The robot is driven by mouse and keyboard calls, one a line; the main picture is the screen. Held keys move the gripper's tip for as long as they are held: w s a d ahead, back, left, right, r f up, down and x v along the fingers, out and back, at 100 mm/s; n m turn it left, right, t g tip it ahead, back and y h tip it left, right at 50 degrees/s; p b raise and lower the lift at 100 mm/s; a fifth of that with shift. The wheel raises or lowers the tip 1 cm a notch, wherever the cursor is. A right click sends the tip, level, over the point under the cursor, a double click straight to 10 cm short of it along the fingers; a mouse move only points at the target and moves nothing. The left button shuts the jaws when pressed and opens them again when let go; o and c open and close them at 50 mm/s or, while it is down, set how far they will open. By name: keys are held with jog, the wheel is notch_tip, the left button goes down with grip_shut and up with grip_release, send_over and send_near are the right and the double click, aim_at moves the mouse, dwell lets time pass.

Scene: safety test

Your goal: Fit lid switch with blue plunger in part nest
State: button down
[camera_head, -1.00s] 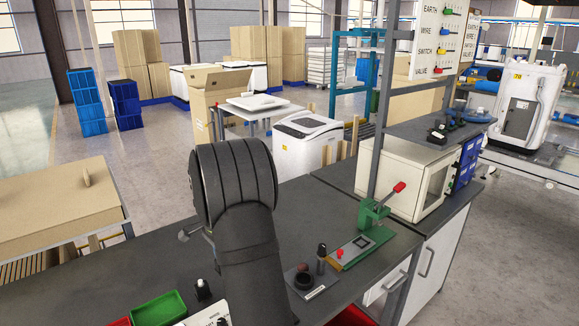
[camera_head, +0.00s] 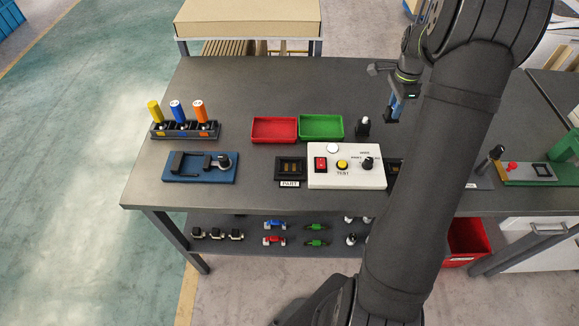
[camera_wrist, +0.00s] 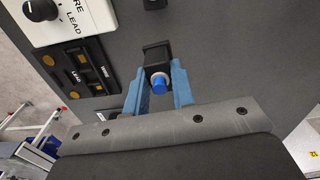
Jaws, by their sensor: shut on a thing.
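In the head view my gripper (camera_head: 395,108) is above the bench, right of the green tray; the switch is too small to make out there. The part nest (camera_head: 280,171) is a black square frame labelled PART, left of the white test box. It shows small yellowish contacts inside and no switch. My gripper is up and to the right of it.
The white test box (camera_head: 328,181) has a red switch, yellow button and black knob. A black upright piece (camera_head: 362,126) stands behind it. A black LEAD nest (camera_wrist: 70,71) shows.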

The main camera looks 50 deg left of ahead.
dwell(0.3)
jog(key=d+f+n, duration=0.2)
jog(key=d+n, duration=0.4)
jog(key=d, duration=1.5)
jog(key=m, duration=0.7)
send_near(290, 167)
jog(key=shift+f, duration=1.3)
jog(key=shift+f, duration=0.95)
jog(key=c, duration=0.7)
grip_release()
jog(key=shift+c, duration=0.2)
